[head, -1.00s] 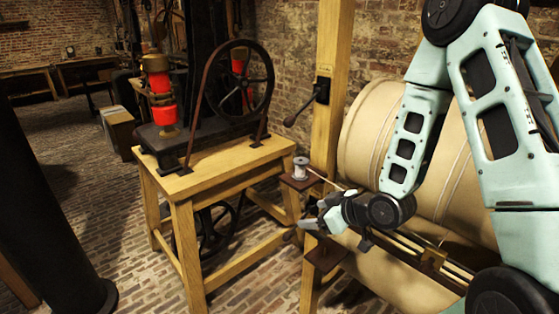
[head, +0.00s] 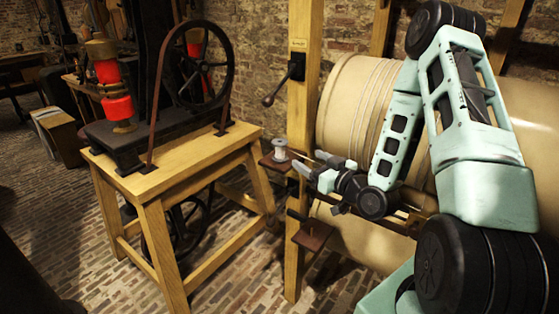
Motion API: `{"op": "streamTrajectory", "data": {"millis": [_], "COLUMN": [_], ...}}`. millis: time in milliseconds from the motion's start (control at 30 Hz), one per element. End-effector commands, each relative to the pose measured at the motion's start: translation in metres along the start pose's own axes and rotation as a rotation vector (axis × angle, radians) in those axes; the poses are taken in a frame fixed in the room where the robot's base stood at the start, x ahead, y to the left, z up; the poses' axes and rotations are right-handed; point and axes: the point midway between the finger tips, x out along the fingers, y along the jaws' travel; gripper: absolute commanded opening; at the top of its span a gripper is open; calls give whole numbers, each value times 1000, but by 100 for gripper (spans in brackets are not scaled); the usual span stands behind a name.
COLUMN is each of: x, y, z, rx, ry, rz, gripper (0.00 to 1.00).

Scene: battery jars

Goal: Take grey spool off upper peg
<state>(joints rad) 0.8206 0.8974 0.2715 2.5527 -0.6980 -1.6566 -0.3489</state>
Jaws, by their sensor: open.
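The grey spool (head: 280,150) stands upright at the upper brown bracket (head: 270,162) on the wooden post. The peg inside it is hidden by the spool. A pale cord runs from near the spool to the right, toward the big tan drum. My gripper (head: 309,162) is open and empty, just right of the spool at about its height in the picture. Its fingers point left toward the spool, with a small gap showing. A lower brown bracket (head: 312,236) with a dark, bare peg (head: 297,215) sits below my gripper.
A wooden table (head: 185,160) with a wheeled machine stands to the left. The large tan drum (head: 345,110) is close behind my arm. Brick floor is open between table and post.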

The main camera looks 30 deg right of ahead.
Motion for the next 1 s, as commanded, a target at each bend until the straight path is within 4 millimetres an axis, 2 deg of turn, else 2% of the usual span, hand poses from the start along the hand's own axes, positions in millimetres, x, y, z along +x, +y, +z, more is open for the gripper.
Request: {"op": "streamTrajectory", "data": {"millis": [33, 367, 433, 600, 833, 1000], "x": [5, 30, 44, 70, 85, 110], "y": [-1, -1, -2, -2, -3, -10], "z": [5, 5, -3, -3, -1, 1], "rx": [-3, -2, 2, 2, 3, 5], "ry": [5, 4, 2, 0, 0, -1], "rz": [-2, -2, -3, -2, -2, -3], "gripper": [70, 70, 70, 70, 70, 70]}}
